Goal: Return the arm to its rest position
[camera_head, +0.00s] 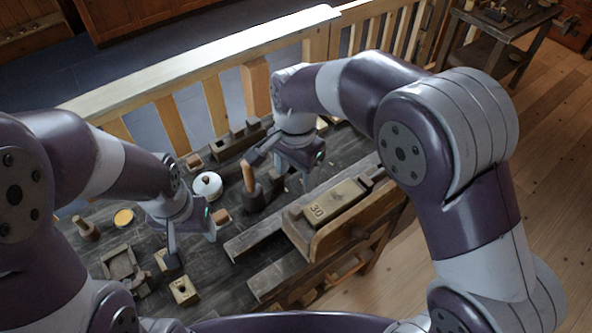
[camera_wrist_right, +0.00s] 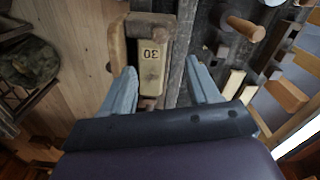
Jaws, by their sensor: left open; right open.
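My left gripper (camera_head: 192,246) is open and empty in the head view, its fingers pointing down over the workbench beside small wooden blocks. My right gripper (camera_head: 280,172) is open above the back part of the bench. In the right wrist view its two fingers (camera_wrist_right: 160,68) stand wide apart with nothing between them; the bench lies beyond. A dark-based piece with an upright orange-brown wooden peg (camera_head: 248,176) stands left of the right gripper. A similar peg (camera_wrist_right: 247,29) shows right of the fingers in the wrist view. A small wooden spool-like piece (camera_head: 85,228) stands at the bench's left.
The dark bench (camera_head: 235,284) also holds a white lidded pot (camera_head: 207,185), a yellow-topped round tin (camera_head: 123,217), a holed block (camera_head: 183,290) and a long wooden piece marked 30 (camera_head: 335,206). A wooden railing (camera_head: 215,105) runs behind. Plank floor (camera_head: 545,150) is open at the right.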

